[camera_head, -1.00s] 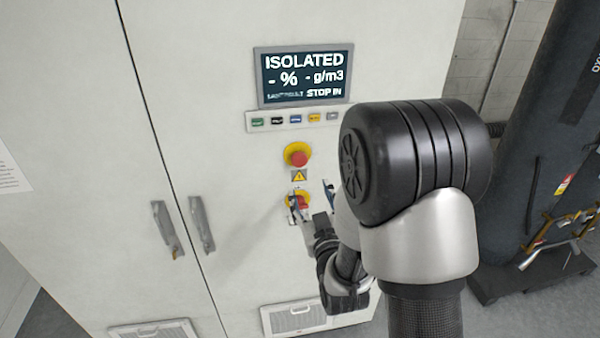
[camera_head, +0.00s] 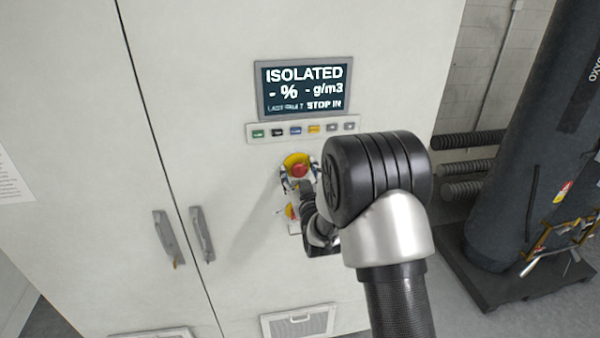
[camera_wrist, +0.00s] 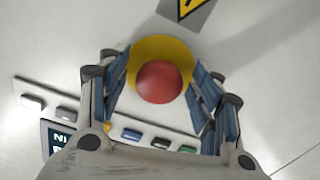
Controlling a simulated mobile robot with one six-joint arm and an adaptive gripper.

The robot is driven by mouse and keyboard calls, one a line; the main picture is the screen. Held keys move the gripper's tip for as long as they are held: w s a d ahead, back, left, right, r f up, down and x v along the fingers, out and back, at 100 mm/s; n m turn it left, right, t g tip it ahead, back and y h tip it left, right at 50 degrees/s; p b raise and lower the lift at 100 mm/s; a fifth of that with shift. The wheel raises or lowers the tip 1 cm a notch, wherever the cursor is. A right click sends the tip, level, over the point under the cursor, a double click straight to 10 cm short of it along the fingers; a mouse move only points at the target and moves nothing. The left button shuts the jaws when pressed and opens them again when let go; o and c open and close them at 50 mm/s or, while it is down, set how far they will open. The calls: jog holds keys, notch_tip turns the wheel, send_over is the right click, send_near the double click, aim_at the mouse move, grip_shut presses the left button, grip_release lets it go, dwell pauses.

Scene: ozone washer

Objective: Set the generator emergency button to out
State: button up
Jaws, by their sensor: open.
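The emergency button is a red knob (camera_head: 299,170) on a yellow round plate on the cabinet front, below the row of small buttons. It also shows in the wrist view as a red dome (camera_wrist: 159,82) on its yellow plate (camera_wrist: 165,48). My gripper (camera_head: 299,176) is open, with one finger on each side of the button. In the wrist view the fingers (camera_wrist: 160,84) straddle the red dome, with gaps on both sides. The display (camera_head: 304,88) reads "ISOLATED" and "STOP IN".
A row of small coloured buttons (camera_head: 303,130) lies just above the button. A lower red and yellow switch (camera_head: 291,211) is partly hidden by my arm. Cabinet door handles (camera_head: 202,234) stick out at left. A dark tank (camera_head: 530,140) stands at right.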

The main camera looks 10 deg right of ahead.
jog(key=shift+c, duration=0.5)
grip_shut()
dwell(0.3)
